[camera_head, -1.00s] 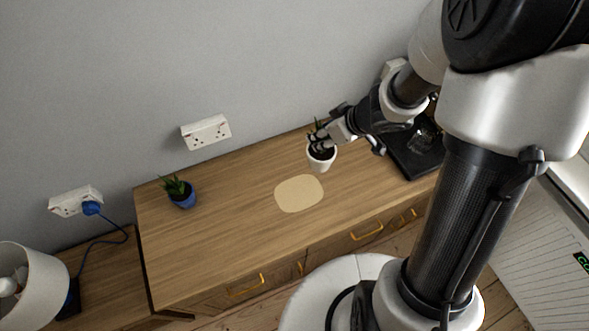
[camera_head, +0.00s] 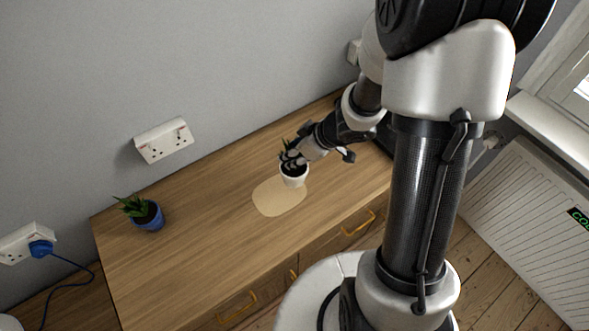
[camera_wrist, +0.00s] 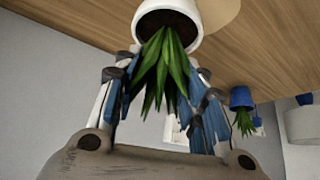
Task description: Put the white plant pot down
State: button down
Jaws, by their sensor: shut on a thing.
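The white plant pot (camera_head: 294,180) holds dark soil and a green spiky plant. My gripper (camera_head: 291,161) is shut on it, the fingers coming from the upper right. In the head view the pot overlaps the upper right part of a pale rounded patch (camera_head: 276,200) on the wooden cabinet top (camera_head: 190,240). I cannot tell whether the pot's base touches the surface. In the wrist view the white pot (camera_wrist: 170,22) is at the top, its leaves hanging between the fingers of my gripper (camera_wrist: 160,95).
A blue pot (camera_head: 149,219) with a green plant stands on the cabinet's left part. A white wall socket (camera_head: 163,140) is on the wall behind. A white radiator (camera_head: 530,215) stands at the right.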

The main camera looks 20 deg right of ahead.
jog(key=shift+f+b, duration=1.75)
jog(key=shift+f, duration=0.65)
jog(key=shift+r, duration=0.1)
jog(key=c, duration=1)
grip_release()
